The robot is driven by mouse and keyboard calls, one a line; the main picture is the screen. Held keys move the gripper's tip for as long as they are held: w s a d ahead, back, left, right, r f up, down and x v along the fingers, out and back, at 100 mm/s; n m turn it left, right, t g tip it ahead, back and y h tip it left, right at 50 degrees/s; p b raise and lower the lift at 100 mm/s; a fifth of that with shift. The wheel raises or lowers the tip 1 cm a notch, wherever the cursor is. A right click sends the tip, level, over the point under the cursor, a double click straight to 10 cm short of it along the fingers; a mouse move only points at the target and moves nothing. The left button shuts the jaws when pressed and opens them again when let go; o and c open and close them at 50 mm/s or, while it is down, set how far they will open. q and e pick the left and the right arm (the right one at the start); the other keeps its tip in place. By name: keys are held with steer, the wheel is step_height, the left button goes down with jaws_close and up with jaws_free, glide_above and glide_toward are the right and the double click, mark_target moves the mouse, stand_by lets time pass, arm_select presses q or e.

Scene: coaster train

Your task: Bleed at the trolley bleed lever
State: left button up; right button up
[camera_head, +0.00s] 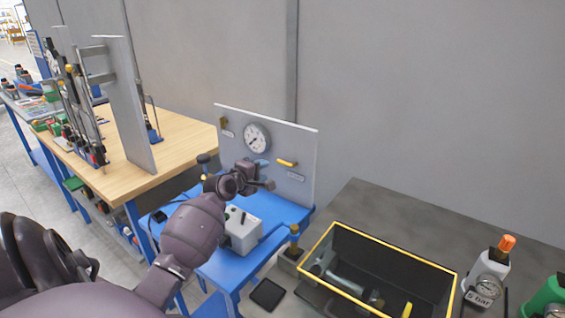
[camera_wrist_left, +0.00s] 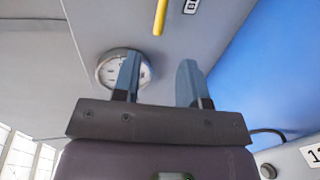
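A grey upright panel (camera_head: 308,150) stands on the blue trolley (camera_head: 285,210). It carries a round dial gauge (camera_head: 256,138) and a yellow lever (camera_head: 287,162) with a small label below it, too small to read. My left gripper (camera_head: 265,173) is in front of the panel, below the gauge and left of the yellow lever. In the left wrist view its two fingers (camera_wrist_left: 160,66) are apart with nothing between them. There the yellow lever (camera_wrist_left: 160,16) lies beyond the fingertips, apart from them, and the gauge (camera_wrist_left: 112,68) is partly behind one finger. My right gripper is out of view.
A white box (camera_head: 243,232) sits on the trolley beneath my left arm. A yellow-rimmed dark crate (camera_head: 440,268) with tools stands at front right, beside a white bottle (camera_head: 487,275) with an orange cap. A wooden workbench (camera_head: 180,140) stands behind left.

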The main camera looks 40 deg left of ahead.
mark_target(287, 162)
arm_select(q)
steer(key=x, duration=0.9)
steer(key=shift+w+b, duration=0.3)
steer(key=shift+b, duration=0.1)
steer(key=shift+f, duration=0.1)
jaws_close()
